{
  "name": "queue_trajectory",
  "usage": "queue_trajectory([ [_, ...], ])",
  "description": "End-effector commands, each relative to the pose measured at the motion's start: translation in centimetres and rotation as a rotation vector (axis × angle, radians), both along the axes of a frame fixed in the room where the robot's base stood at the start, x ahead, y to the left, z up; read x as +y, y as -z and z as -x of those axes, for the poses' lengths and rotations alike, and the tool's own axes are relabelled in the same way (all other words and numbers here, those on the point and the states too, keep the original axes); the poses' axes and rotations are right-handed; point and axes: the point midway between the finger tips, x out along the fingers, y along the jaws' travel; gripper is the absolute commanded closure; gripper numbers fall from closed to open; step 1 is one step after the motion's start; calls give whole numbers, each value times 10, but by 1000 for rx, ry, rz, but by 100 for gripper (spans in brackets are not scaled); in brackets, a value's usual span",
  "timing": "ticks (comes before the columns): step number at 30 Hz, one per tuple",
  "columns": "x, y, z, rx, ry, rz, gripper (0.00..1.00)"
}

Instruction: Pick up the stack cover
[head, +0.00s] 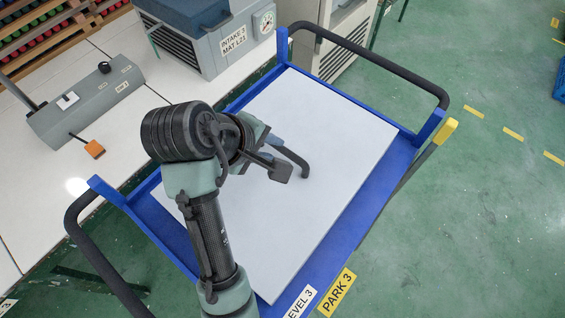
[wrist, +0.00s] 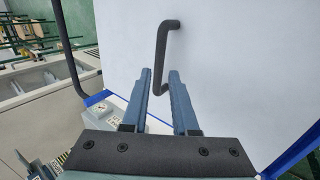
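The stack cover (head: 330,125) is a large flat pale panel lying on the blue cart; it fills much of the wrist view (wrist: 235,60). Its dark bent handle (head: 297,163) rises from the panel and also shows in the wrist view (wrist: 162,48). My gripper (wrist: 160,73) is open, its two blue fingers apart. In the wrist view the lower part of the handle appears between the fingers, with a gap on both sides. In the head view my gripper (head: 277,143) is beside the handle, partly hidden by my wrist.
The blue cart (head: 375,205) has dark push bars (head: 375,62) at both ends. A white bench with a grey control box (head: 92,103) and a machine labelled Intake 3 (head: 225,45) stands at left. Green floor at right is mostly clear.

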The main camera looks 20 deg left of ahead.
Motion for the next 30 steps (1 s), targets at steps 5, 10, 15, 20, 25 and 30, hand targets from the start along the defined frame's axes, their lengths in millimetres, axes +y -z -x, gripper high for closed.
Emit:
queue_trajectory([
  [5, -5, 17, -12, -1, 2, -1, 73],
  [10, -4, 26, -18, 0, 2, -1, 73],
  [15, -2, 48, -32, 1, 2, -1, 73],
  [20, -7, 62, -41, -2, 2, -2, 73],
  [25, -7, 63, -42, -4, 2, -2, 73],
  [30, -7, 63, -42, -4, 2, -2, 87],
])
